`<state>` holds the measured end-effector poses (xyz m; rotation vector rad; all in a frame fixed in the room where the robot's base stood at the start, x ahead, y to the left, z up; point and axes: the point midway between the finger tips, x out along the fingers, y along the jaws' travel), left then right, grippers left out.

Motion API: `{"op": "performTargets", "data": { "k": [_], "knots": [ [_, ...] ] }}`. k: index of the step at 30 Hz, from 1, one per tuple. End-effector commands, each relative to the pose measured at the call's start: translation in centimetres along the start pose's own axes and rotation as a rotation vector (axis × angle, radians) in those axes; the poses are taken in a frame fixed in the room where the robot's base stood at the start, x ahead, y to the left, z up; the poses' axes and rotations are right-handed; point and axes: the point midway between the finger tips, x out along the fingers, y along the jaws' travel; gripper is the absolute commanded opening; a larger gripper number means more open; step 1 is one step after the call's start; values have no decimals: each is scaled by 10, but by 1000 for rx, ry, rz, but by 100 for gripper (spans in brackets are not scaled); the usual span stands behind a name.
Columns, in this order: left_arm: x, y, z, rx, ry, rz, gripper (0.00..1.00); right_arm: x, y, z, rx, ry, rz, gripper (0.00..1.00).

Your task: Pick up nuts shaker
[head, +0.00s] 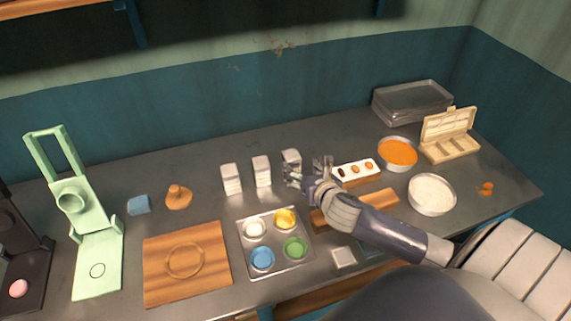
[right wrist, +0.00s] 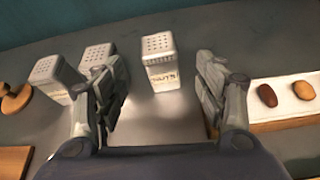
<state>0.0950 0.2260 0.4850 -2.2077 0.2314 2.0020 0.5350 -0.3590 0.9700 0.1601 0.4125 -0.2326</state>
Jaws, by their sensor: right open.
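The nuts shaker (right wrist: 161,66) is a white box with a perforated top and a label reading "NUTS". In the right wrist view it stands upright between the fingers' lines, a little beyond the fingertips. In the head view its top shows (head: 291,155) behind my right gripper, which hides its lower part. My right gripper (head: 308,172) is open and empty; it also shows in the right wrist view (right wrist: 160,90), with a finger on each side. Two similar shakers (head: 262,171) (head: 231,179) stand to the left. My left gripper is not in view.
A metal tray (head: 273,272) with several coloured cups lies in front. A white holder (head: 345,175) with brown and orange pieces is right of the gripper. A second shaker (right wrist: 98,56) stands close to the left finger. Wall behind; some bare counter lies around the shaker.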

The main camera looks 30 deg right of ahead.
Motion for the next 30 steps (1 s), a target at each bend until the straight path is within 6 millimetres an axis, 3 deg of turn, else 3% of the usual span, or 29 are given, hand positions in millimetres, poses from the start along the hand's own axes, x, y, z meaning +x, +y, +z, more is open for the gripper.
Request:
{"op": "performTargets", "data": {
  "k": [1,6,11,17,30],
  "knots": [
    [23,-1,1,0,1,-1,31,11,-3,-18,-42,-9,5,65],
    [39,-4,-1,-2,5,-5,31,20,-6,-25,-110,-27,12,65],
    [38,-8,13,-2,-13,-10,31,31,-6,-24,-124,-30,12,65],
    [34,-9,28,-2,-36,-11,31,59,-5,-21,-121,-30,11,65],
    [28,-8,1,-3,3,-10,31,92,-3,-17,-118,-28,12,65]
  ]
}}
